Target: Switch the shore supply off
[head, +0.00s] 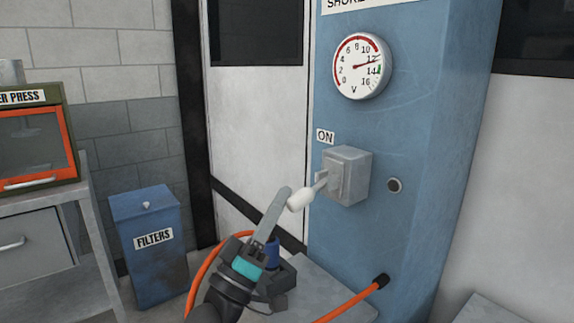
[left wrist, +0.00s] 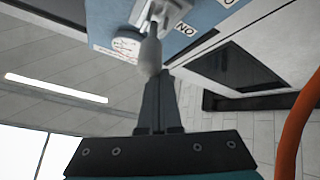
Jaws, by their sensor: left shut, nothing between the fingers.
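The shore supply switch is a grey box (head: 346,176) on the blue cabinet (head: 410,130), with an ON label (head: 325,136) above it. Its lever ends in a white knob (head: 301,199) and sticks out to the left and slightly down. My left gripper (head: 285,193) is shut and empty, its fingertips close beside the knob. In the left wrist view the knob (left wrist: 150,55) is just beyond the shut fingers (left wrist: 157,95); I cannot tell whether they touch. The voltmeter (head: 361,67) has its needle near 12. My right gripper is not in view.
An orange cable (head: 345,304) runs from the cabinet's lower front and loops behind my left arm. A blue FILTERS bin (head: 150,255) and a grey bench (head: 35,245) stand at the left.

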